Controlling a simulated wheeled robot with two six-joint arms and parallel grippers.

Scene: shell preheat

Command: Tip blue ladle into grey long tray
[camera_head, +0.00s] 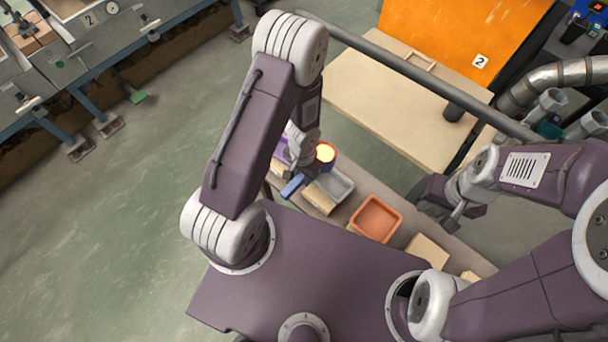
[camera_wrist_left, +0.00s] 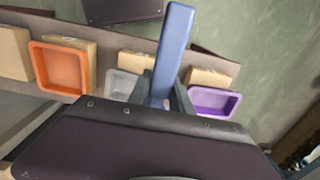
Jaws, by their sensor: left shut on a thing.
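My left gripper (camera_head: 298,178) is shut on the blue ladle's handle (camera_head: 292,187). The handle also shows in the left wrist view (camera_wrist_left: 173,50), between the fingers (camera_wrist_left: 168,100). The ladle's bowl (camera_head: 325,153) holds glowing orange-yellow contents, looks upright and lies just beyond the gripper. The grey tray (camera_head: 334,186) is on the bench, just right of the handle in the head view. In the left wrist view the grey tray (camera_wrist_left: 122,85) is partly hidden by my gripper. My right gripper (camera_head: 448,212) hangs at the right, its finger gap unclear.
An orange tray (camera_head: 375,218) stands right of the grey one on the narrow bench. A purple tray (camera_wrist_left: 213,101) lies on the other side. Tan blocks (camera_head: 427,250) sit along the bench. A pale table (camera_head: 400,105) and orange panel (camera_head: 455,35) are beyond.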

